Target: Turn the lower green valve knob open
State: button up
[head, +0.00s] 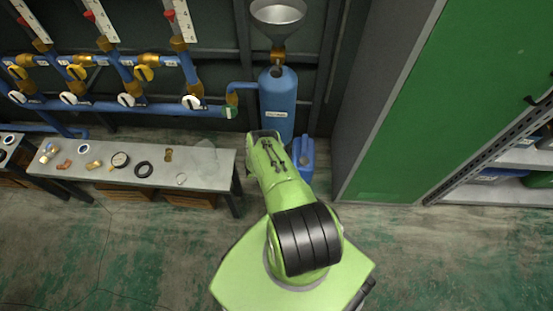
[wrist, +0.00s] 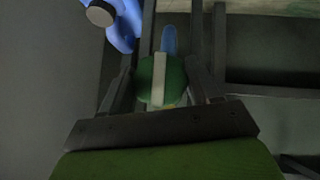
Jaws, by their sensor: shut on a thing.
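The green valve knob (wrist: 176,84), round with a pale bar across its middle, sits between the two fingers of my gripper (wrist: 162,76) in the wrist view. My gripper is shut on it, one finger on each side. The bar runs up and down in that view. A blue pipe or stub shows just beyond the knob. In the head view my green arm hides my gripper and the held knob.
A blue tank (head: 277,103) with a funnel (head: 278,12) stands behind my arm. A blue jug (head: 304,160) stands on the floor close to my arm; its cap (wrist: 100,13) shows in the wrist view. A bench (head: 215,165) is left, a green cabinet (head: 430,110) right.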

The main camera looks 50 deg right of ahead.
jog(key=shift+w, duration=0.1)
jog(key=o, duration=1)
jog(key=shift+o, duration=0.2)
jog(key=p+v, duration=1)
jog(key=v, duration=0.5)
jog(key=shift+a+r, duration=0.25)
jog(key=shift+a, duration=0.05)
